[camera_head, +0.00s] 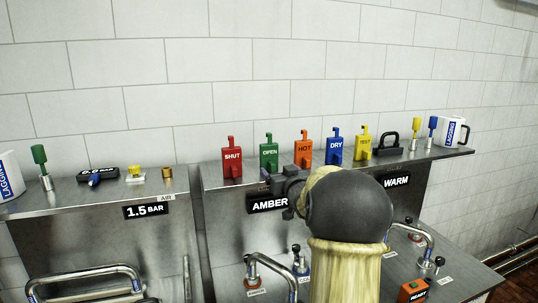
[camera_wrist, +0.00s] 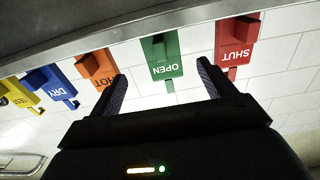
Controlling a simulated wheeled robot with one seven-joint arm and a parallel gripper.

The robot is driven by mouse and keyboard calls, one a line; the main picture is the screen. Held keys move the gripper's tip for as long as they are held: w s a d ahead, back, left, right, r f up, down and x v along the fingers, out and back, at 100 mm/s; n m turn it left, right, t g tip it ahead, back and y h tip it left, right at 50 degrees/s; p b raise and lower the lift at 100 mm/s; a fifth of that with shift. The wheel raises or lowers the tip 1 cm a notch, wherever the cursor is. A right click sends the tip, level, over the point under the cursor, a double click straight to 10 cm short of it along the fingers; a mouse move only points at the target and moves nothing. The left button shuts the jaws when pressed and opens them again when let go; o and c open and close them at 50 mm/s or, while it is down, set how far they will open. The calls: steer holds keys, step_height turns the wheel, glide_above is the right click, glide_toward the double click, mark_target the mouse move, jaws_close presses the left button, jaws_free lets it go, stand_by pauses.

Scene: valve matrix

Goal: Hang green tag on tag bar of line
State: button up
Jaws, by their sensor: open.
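The green tag (camera_head: 269,152), lettered OPEN, stands upright on the back shelf between the red SHUT tag and the orange HOT tag. The wrist view shows it upside down; there the green tag (camera_wrist: 161,57) lies between the tips of my gripper (camera_wrist: 162,74). The fingers are open and empty, and I cannot tell how far the tag is beyond them. In the head view my gripper (camera_head: 268,175) is just in front of and below the green tag, partly hidden by my arm. I cannot make out which part is the tag bar.
The red tag (camera_head: 232,158) and orange tag (camera_head: 304,148) stand close on either side. A blue DRY tag (camera_head: 335,146) and yellow TEST tag (camera_head: 363,143) stand farther right. AMBER (camera_head: 269,204) and WARM (camera_head: 397,181) plates mark the shelf front. Pipes (camera_head: 268,266) stand below.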

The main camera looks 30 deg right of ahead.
mark_target(274, 165)
steer(key=shift+p+x, duration=0.35)
steer(key=shift+x, duration=1.05)
steer(key=shift+w+r+p, duration=0.1)
steer(key=shift+w+p, duration=0.15)
steer(key=shift+p, duration=0.1)
steer(key=p+x, duration=0.3)
steer(key=x, duration=0.1)
steer(key=shift+w+a, duration=0.1)
steer(key=shift+w, duration=0.25)
steer(key=c, duration=1.2)
